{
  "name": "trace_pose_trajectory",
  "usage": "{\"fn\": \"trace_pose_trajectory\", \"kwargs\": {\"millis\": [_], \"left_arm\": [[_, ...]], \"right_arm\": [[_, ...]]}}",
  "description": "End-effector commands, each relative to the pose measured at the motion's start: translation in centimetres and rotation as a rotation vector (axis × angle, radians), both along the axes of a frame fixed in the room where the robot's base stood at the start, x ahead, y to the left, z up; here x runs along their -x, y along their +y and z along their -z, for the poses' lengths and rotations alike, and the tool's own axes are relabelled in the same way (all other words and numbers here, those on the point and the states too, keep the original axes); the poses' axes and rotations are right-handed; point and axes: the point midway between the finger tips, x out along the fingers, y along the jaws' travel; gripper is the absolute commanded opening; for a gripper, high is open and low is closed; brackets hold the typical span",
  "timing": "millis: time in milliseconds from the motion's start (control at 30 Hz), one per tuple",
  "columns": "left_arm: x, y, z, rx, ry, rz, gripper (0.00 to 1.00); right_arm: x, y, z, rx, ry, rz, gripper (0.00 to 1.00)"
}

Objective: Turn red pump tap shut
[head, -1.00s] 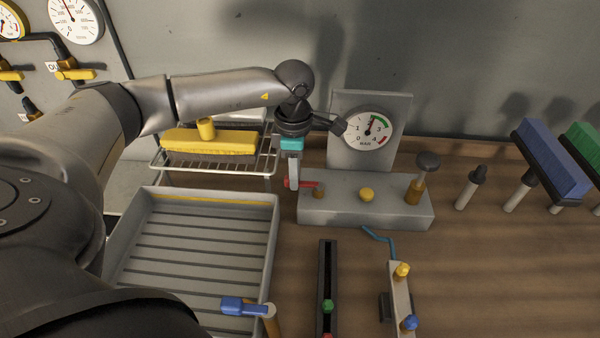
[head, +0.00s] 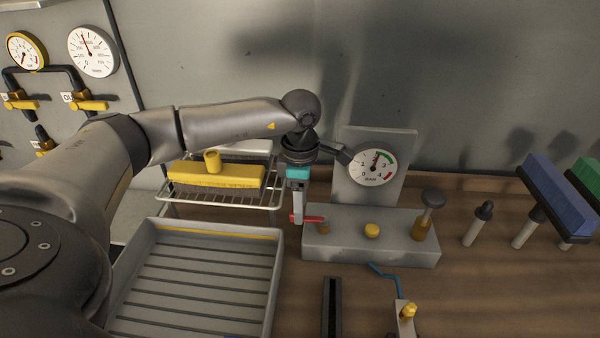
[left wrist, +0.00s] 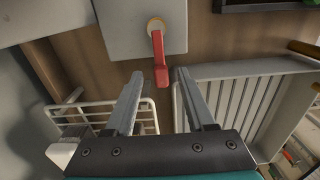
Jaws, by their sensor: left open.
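The red pump tap (head: 313,219) is a lever on a brass stem at the left end of the grey pump block (head: 385,247). In the left wrist view the red tap (left wrist: 159,60) points from its round pivot toward my jaws, and its free end lies between the fingertips. My left gripper (head: 298,218) points down at the block's left end. It also shows in the left wrist view (left wrist: 158,76), its two fingers apart on either side of the lever's end, with gaps visible. My right gripper is in neither current view.
A pressure gauge (head: 373,167) stands behind the block. A ribbed grey tray (head: 277,270) and a wire rack (head: 270,196) with a yellow brush (head: 215,175) lie to the left. A plunger knob (head: 432,198) rises at the block's right end.

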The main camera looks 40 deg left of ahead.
Motion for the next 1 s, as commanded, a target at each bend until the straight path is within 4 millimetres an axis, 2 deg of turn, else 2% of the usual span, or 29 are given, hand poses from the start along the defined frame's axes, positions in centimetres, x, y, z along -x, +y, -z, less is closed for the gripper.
{"fn": "trace_pose_trajectory", "kwargs": {"millis": [300,500,700,1000], "left_arm": [[-0.1,0.1,-7.7,0.0,-0.007,0.0,0.55],[0.0,0.0,-11.6,0.0,-0.004,0.001,0.55],[0.0,0.0,-13.5,0.0,-0.002,0.0,0.55],[0.0,0.0,-13.8,-0.001,-0.001,0.0,0.55]], "right_arm": [[0.0,0.0,-0.5,0.0,0.0,0.0,0.5],[0.0,0.0,-0.7,0.0,0.0,0.0,0.5],[0.0,0.0,-0.8,0.0,0.0,0.0,0.5],[0.0,0.0,-0.8,0.0,0.0,0.0,0.5]]}}
